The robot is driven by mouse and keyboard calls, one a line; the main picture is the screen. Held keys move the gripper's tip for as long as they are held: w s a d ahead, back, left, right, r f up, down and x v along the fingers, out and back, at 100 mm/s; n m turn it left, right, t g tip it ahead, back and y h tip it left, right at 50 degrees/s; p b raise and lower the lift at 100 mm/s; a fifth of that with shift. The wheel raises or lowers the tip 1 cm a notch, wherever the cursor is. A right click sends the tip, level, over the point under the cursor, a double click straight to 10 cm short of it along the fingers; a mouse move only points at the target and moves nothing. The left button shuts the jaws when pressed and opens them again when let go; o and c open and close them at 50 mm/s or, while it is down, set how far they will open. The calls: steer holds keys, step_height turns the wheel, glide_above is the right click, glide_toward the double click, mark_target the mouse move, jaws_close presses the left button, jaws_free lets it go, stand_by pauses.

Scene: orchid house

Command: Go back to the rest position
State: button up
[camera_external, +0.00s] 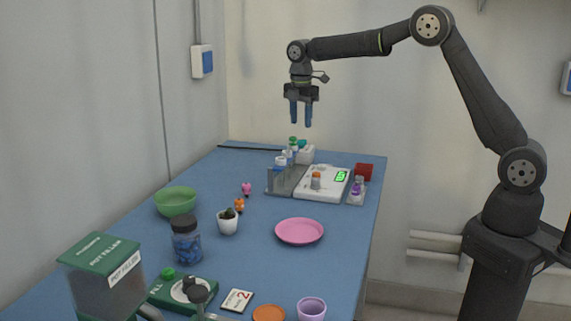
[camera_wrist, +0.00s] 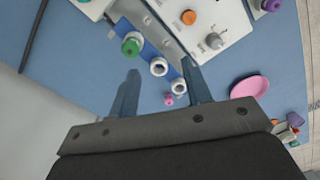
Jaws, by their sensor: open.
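My gripper (camera_external: 301,113) is open and empty. It hangs pointing down, high above the far end of the blue table (camera_external: 262,262), clear of everything on it. In the wrist view its two fingers (camera_wrist: 160,95) stand apart with nothing between them but the view of the table below. Below it are small bottles with green and white caps, the green-capped bottle (camera_wrist: 131,45) and a white-capped vial (camera_wrist: 158,67) among them.
A red box (camera_external: 363,172) is at the right edge. Walls close off the left and back. The air around my gripper is free.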

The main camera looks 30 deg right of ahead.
steer(key=a+f, duration=0.4)
steer(key=a, duration=0.1)
steer(key=shift+f, duration=1.05)
steer(key=shift+o, duration=0.4)
